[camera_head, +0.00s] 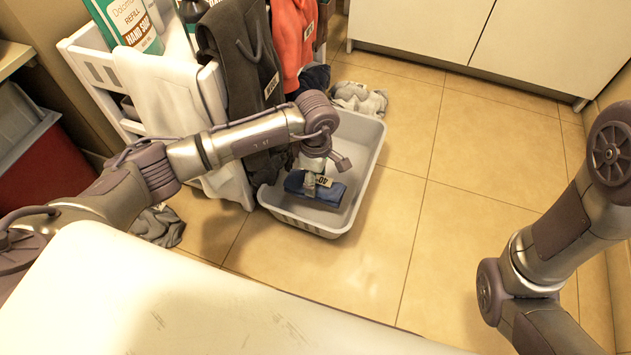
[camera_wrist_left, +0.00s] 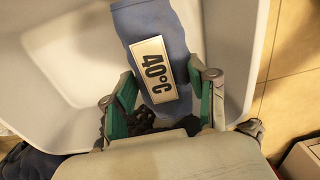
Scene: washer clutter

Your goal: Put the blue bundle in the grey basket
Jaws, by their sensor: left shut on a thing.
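The blue bundle (camera_head: 328,193) is a folded blue cloth with a white "40°C" label. It appears within the rim of the grey basket (camera_head: 372,165) in the head view; whether it touches the basket's bottom I cannot tell. My left gripper (camera_head: 313,180) is over the basket, shut on the bundle. In the left wrist view, the green-padded fingers of the left gripper (camera_wrist_left: 163,85) grip the blue bundle (camera_wrist_left: 158,22) from both sides, with the pale wall of the basket (camera_wrist_left: 60,50) behind. My right arm shows at the right edge; its gripper is out of view.
A white rack (camera_head: 95,65) stands behind, hung with a white towel (camera_head: 160,105), dark trousers (camera_head: 240,60) and a red garment (camera_head: 290,35). Grey cloths lie on the floor beside the rack (camera_head: 160,226) and behind the basket (camera_head: 360,99). The tiled floor right of the basket is clear.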

